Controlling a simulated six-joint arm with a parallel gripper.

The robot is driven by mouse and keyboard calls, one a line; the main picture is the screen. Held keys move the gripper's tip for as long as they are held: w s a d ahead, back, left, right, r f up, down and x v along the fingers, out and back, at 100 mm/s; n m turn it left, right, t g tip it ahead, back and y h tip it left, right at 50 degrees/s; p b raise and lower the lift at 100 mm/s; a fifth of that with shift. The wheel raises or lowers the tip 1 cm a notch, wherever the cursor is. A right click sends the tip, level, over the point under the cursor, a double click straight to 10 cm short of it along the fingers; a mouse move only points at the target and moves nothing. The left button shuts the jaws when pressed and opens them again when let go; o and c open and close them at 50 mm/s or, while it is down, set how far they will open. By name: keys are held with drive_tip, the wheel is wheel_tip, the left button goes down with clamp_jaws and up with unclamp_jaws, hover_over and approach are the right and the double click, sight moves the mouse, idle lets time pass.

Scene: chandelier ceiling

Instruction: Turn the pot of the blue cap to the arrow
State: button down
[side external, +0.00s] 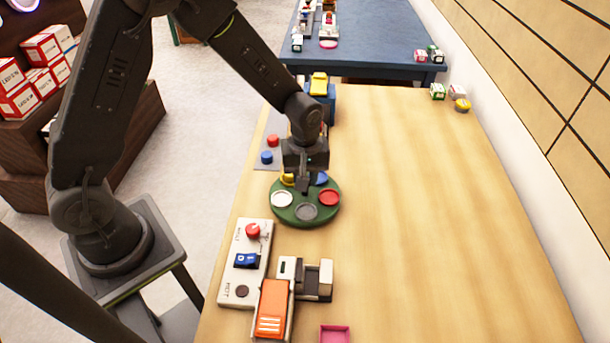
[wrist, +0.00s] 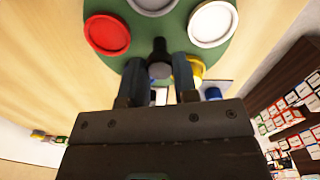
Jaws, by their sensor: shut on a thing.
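A round green turntable (side external: 290,217) on the wooden table carries several round coloured caps. The blue cap (side external: 321,179) is on its far right side, partly hidden by my gripper. The yellow cap (side external: 287,178) is at the far left, the white cap (side external: 282,199) at the near left, the grey cap (side external: 305,212) at the near side and the red cap (side external: 329,198) at the right. My gripper (side external: 304,187) points down over the turntable's middle. In the wrist view its fingers are shut on a dark central knob (wrist: 159,62). I cannot make out an arrow.
A grey panel (side external: 262,152) with a red and a blue button lies behind the turntable. A white button panel (side external: 226,290), an orange-topped device (side external: 272,308) and a pink tray (side external: 335,334) lie in front.

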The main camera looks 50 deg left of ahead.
drive_tip(key=shift+n, duration=2.9)
drive_tip(key=c, duration=0.9)
unclamp_jaws()
drive_tip(key=shift+r, duration=0.1)
wheel_tip(320, 180, up, 14)
drive_tip(key=shift+f, duration=0.2)
